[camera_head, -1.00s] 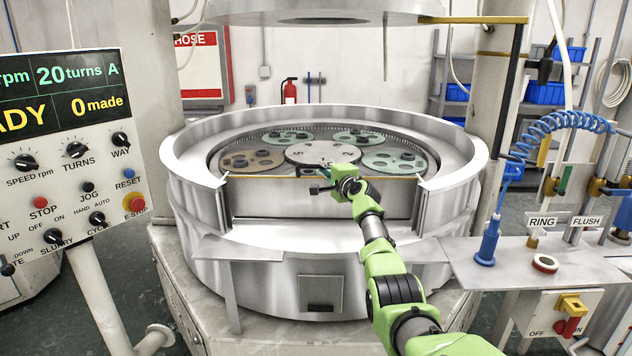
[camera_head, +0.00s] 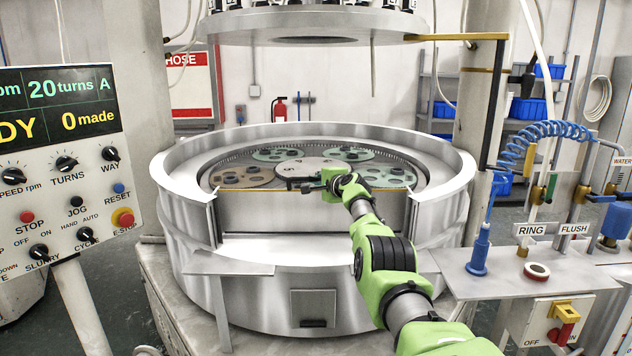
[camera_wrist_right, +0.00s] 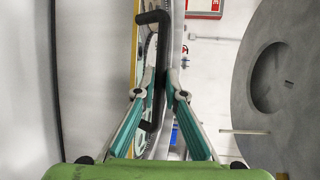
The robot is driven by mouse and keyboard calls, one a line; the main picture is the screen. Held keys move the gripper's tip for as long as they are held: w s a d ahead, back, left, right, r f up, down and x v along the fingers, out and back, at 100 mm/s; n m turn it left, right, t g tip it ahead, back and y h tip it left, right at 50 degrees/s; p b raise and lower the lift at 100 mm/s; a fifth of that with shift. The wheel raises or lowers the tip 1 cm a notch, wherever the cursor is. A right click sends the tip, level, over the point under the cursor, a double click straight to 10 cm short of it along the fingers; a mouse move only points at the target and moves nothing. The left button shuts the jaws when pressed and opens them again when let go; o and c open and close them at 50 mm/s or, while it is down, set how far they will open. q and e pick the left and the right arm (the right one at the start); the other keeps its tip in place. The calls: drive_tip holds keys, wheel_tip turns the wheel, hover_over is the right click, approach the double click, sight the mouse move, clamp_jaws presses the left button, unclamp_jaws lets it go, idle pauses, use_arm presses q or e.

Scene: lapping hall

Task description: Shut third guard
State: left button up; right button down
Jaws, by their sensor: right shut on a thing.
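The guard I take for the third is the grey front panel (camera_head: 310,212) with a yellow top edge, in the front gap of the round tub (camera_head: 195,190). Its yellow edge sits lower than the tub's rim. My right gripper (camera_head: 322,183) is at the middle of this edge. In the right wrist view the gripper (camera_wrist_right: 158,92) is shut on a black bar handle (camera_wrist_right: 150,124) beside the yellow edge (camera_wrist_right: 134,55). The fingers partly hide the handle. My left gripper is not in view.
A control panel (camera_head: 70,150) stands close at the left. A steel side table (camera_head: 510,285) with a ring (camera_head: 536,271) and a blue nozzle (camera_head: 480,250) is at the right. The upper plate (camera_head: 315,25) hangs above the tub. A ledge (camera_head: 228,262) juts out at front left.

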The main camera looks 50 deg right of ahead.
drive_tip(key=r, duration=0.3)
drive_tip(key=shift+s+d, duration=0.1)
drive_tip(key=shift+d, duration=0.3)
drive_tip(key=c, duration=2.4)
unclamp_jaws()
drive_tip(key=shift+o, duration=0.2)
drive_tip(key=shift+w+d+f, duration=0.15)
drive_tip(key=shift+w+f, duration=0.2)
drive_tip(key=shift+s+d+f, duration=0.1)
drive_tip(key=shift+s, duration=0.05)
drive_tip(key=shift+s+d, duration=0.1)
drive_tip(key=a+f+v, duration=0.1)
drive_tip(key=v, duration=1)
drive_tip(key=shift+s+a, duration=0.2)
drive_tip(key=shift+d+f, duration=0.1)
drive_tip(key=shift+f, duration=0.1)
